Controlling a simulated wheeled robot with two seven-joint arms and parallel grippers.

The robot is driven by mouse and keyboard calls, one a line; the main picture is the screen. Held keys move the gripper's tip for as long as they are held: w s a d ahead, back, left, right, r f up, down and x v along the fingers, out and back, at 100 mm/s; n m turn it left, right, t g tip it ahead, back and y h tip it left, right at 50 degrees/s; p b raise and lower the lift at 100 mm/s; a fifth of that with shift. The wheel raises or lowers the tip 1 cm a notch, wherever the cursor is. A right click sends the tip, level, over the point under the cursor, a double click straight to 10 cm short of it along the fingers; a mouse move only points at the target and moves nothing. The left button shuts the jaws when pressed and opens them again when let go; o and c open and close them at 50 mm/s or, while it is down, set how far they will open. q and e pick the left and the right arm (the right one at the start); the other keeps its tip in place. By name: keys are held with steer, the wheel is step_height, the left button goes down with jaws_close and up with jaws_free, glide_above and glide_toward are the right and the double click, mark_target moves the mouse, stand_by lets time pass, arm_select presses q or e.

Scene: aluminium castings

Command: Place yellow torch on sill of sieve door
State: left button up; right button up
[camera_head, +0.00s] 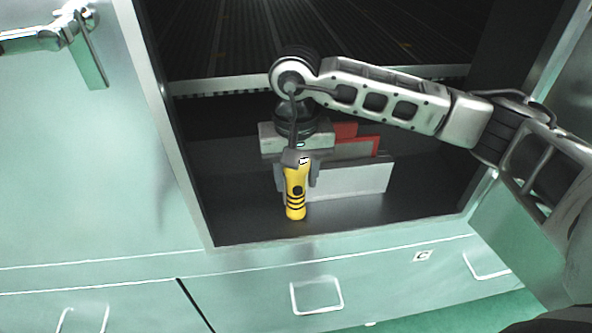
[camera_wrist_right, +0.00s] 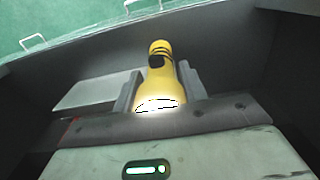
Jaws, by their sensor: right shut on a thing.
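The yellow torch (camera_head: 295,198) has a dark button and black bands. It is near upright inside the open door, over the front part of the dark sill (camera_head: 400,214). My right gripper (camera_head: 297,178) comes in from the right and is shut on the torch from above. In the right wrist view the torch (camera_wrist_right: 160,68) lies between the two fingers (camera_wrist_right: 160,90), its lit lens towards the camera. I cannot tell whether its lower end touches the sill. My left gripper is not in view.
A white block (camera_head: 350,180) and red plates (camera_head: 358,147) are just behind and right of the torch. A ribbed dark bed (camera_head: 230,45) lies farther in. The opening's metal frame (camera_head: 187,190) is at left. The sill is clear to the right.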

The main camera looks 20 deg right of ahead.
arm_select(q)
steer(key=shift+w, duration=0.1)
arm_select(e)
steer(key=shift+f+b, duration=0.2)
steer(key=shift+b, duration=0.1)
steer(key=o, duration=1.1)
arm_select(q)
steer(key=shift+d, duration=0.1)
arm_select(e)
steer(key=shift+r, duration=0.1)
steer(key=shift+r+p, duration=0.25)
steer(key=shift+p, duration=0.15)
steer(key=shift+r, duration=0.3)
arm_select(q)
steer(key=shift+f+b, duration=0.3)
steer(key=shift+b, duration=0.65)
arm_select(e)
step_height(320, 180, up, 11)
steer(key=shift+r, duration=0.1)
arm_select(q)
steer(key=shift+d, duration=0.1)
